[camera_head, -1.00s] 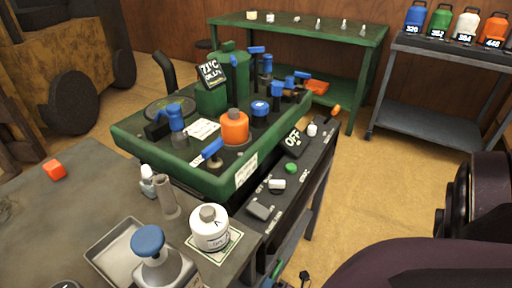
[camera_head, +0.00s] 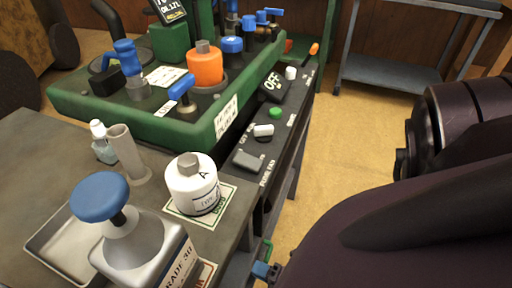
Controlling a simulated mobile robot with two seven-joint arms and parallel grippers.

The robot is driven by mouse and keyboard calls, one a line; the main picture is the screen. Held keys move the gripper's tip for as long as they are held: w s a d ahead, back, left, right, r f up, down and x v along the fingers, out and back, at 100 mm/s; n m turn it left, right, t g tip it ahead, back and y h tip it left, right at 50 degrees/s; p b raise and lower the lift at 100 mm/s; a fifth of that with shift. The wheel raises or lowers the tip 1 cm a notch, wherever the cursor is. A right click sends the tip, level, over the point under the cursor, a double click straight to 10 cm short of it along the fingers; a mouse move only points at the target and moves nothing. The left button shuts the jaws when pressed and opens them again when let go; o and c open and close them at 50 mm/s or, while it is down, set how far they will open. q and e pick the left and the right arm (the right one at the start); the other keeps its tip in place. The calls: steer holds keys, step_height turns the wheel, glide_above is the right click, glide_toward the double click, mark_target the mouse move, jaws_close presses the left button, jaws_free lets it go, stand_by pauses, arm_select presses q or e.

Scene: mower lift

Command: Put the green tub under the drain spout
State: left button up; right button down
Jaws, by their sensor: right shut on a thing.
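Only a thin green edge (camera_head: 268,248), which seems to be the green tub, shows low beside the bench end. The rest of it is hidden by the bench and my right arm. My right gripper (camera_head: 273,271) is at the bottom of the view, just below that edge, next to a small blue part (camera_head: 261,270). Its fingers are mostly hidden by my dark right arm; it is shut on what seems to be the tub. I cannot make out the drain spout. My left gripper is not in view.
A grey bench holds a white bottle (camera_head: 194,187), a blue-capped grey container (camera_head: 145,247), a metal tray (camera_head: 50,245) and a small dropper bottle (camera_head: 103,145). A green machine tray (camera_head: 190,132) and black switch panel (camera_head: 258,150) adjoin it. Floor (camera_head: 345,140) is clear.

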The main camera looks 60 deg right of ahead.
steer(key=shift+s+f+b, duration=0.1)
steer(key=shift+f+b, duration=0.2)
steer(key=shift+f, duration=0.5)
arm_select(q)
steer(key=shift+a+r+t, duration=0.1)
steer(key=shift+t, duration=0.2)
arm_select(e)
steer(key=c, duration=1.1)
jaws_free()
arm_select(q)
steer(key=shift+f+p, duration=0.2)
steer(key=shift+p, duration=0.3)
arm_select(e)
steer(key=s, duration=1.2)
steer(key=shift+d, duration=0.45)
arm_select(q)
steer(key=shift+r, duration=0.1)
arm_select(e)
steer(key=shift+w, duration=0.1)
steer(key=shift+r, duration=0.15)
